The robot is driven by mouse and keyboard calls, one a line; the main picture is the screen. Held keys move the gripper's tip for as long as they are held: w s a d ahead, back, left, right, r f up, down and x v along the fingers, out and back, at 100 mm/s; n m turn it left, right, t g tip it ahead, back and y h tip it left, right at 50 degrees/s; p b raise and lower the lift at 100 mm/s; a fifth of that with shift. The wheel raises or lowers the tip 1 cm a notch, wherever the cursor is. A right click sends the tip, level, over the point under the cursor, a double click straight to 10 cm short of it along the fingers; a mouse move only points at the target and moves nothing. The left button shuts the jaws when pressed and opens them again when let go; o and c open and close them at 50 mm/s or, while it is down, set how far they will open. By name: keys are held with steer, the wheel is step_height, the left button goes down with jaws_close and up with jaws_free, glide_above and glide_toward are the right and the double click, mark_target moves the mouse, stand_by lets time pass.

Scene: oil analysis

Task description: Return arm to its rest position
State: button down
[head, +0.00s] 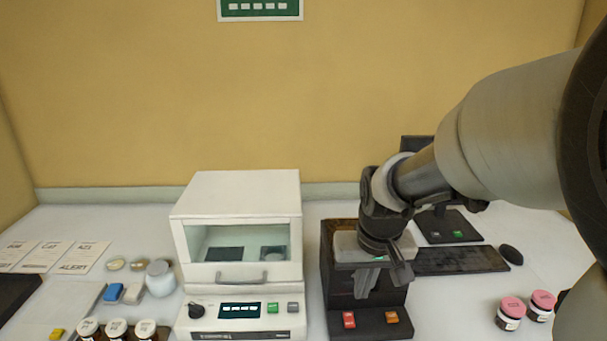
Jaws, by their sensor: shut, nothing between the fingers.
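My arm reaches in from the right of the head view and slopes down to the left. My gripper (372,280) points down over a dark box-shaped device (340,299) with a red and an orange button on its front. The gripper is shut and holds nothing. It overlaps the device's light upper part (347,246) in the picture, and I cannot tell whether it touches it. The wrist hides part of the device's top and some of the bench behind.
A white instrument (236,190) with a window stands just left of the device. Brown jars (117,328), a white jar (160,279) and papers (75,257) are at left. A keyboard (460,259), mouse (511,255) and pink-lidded jars (511,313) are at right.

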steer(key=s+r+t+p, duration=0.2)
steer(key=s+r+p, duration=0.1)
steer(key=s+r, duration=1.1)
steer(key=shift+s+t+p, duration=0.3)
steer(key=shift+d, duration=0.1)
